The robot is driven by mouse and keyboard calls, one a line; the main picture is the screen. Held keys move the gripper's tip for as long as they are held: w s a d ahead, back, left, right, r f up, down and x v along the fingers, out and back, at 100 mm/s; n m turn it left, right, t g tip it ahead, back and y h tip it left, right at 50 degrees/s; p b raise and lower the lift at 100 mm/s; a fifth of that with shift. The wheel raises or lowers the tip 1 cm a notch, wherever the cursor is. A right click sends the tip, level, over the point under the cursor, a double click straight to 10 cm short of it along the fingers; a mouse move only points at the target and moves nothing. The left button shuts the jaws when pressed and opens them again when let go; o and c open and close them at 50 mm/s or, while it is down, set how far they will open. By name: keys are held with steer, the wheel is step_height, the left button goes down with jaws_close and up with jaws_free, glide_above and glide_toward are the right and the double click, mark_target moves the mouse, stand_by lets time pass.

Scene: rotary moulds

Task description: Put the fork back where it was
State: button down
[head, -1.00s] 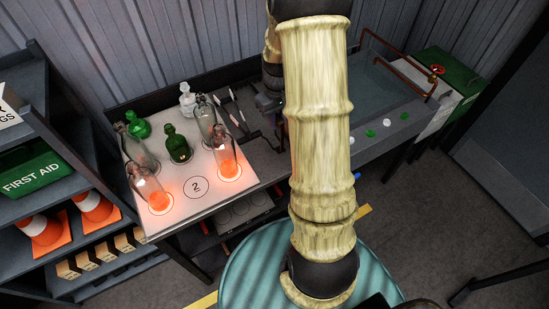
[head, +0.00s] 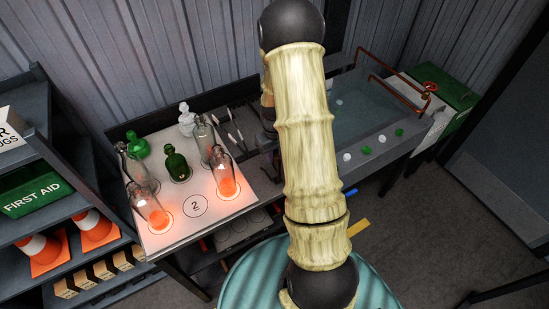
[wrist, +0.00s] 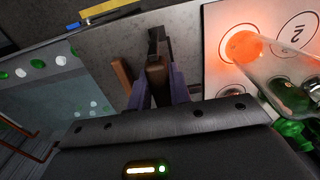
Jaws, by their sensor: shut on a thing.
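The fork (wrist: 156,68) shows in the wrist view as a dark metal tool with a brown handle. My gripper (wrist: 157,90) is shut on its handle, one finger on each side, above a grey worktop. The dark end of the fork points away from my gripper. I cannot tell whether the fork touches the worktop. In the head view my own arm hides most of my gripper and the fork.
A pale plate (head: 228,207) marked 2 holds glass bottles, some glowing orange inside, close by the gripper. A brown bar (wrist: 121,75) lies beside the fork. A water tank (head: 375,115) with copper pipe stands right. Shelves (head: 60,225) stand left.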

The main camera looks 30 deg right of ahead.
steer(key=shift+f+p, duration=0.35)
steer(key=shift+f, duration=1.15)
steer(key=c, duration=1.3)
jaws_free()
step_height(320, 180, up, 12)
steer(key=b, duration=0.4)
steer(key=shift+w+f, duration=0.1)
steer(key=shift+f, duration=0.1)
steer(key=shift+s+r, duration=0.2)
steer(key=shift+r, duration=0.15)
steer(key=shift+w, duration=0.1)
